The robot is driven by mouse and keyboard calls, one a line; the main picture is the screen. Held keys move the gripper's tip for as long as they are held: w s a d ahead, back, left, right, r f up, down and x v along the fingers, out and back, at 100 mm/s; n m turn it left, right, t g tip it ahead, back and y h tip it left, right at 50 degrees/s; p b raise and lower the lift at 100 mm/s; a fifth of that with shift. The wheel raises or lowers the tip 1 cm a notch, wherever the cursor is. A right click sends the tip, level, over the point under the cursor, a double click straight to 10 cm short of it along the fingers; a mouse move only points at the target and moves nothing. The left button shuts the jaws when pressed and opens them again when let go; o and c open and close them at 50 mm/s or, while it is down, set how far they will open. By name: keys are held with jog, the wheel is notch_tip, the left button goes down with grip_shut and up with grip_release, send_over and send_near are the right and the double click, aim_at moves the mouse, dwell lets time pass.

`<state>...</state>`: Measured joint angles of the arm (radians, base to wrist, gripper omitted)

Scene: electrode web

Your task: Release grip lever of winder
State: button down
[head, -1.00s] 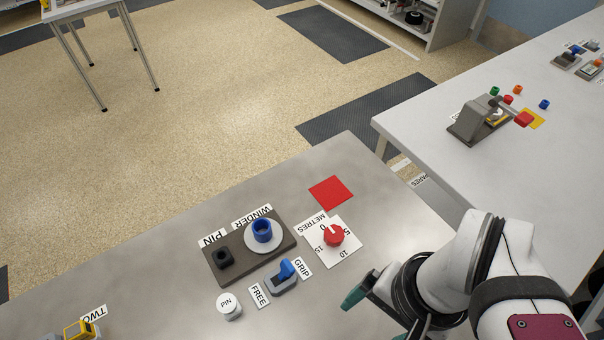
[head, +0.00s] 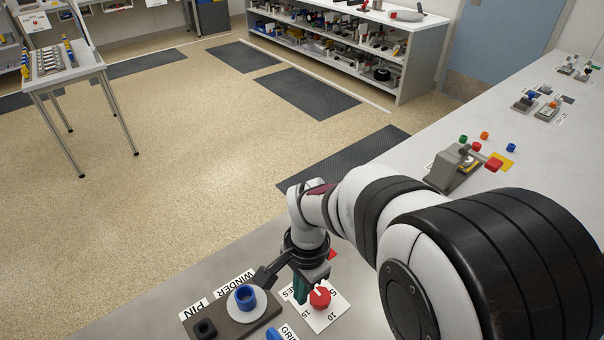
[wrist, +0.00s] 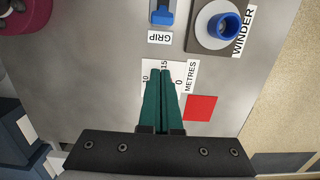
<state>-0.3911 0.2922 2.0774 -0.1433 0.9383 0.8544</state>
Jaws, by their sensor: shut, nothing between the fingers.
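The blue grip lever sits beside the GRIP label; its blue handle (head: 273,334) is cut off at the lower edge of the head view. In the wrist view the lever (wrist: 161,14) stands above the GRIP label (wrist: 160,38), partly out of frame. The winder (head: 245,297) is a blue cup on a white disc on a dark base, also in the wrist view (wrist: 223,25). My gripper (head: 301,290) is shut and empty, pointing down by the METRES dial. In the wrist view its green fingers (wrist: 159,72) lie together over the METRES card, apart from the lever.
The red METRES knob (head: 320,298) is close by my gripper. A black PIN socket (head: 205,329) is on the winder base. A red square (wrist: 201,107) lies on the bench beside the METRES card. A grey device with a red handle (head: 459,167) stands on the right bench.

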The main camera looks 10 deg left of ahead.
jog(key=f, duration=0.9)
jog(key=shift+s+a+f, duration=0.2)
jog(key=shift+s+f, duration=0.1)
jog(key=shift+s, duration=0.05)
jog(key=shift+s+a+r, duration=0.25)
jog(key=shift+s+a, duration=0.25)
jog(key=shift+a, duration=0.05)
jog(key=shift+s+a+r, duration=0.2)
jog(key=shift+s+a, duration=0.3)
jog(key=shift+a, duration=0.05)
jog(key=shift+s+a+r, duration=0.2)
jog(key=shift+s, duration=0.1)
jog(key=shift+s+a+r+h, duration=0.15)
jog(key=shift+h, duration=0.15)
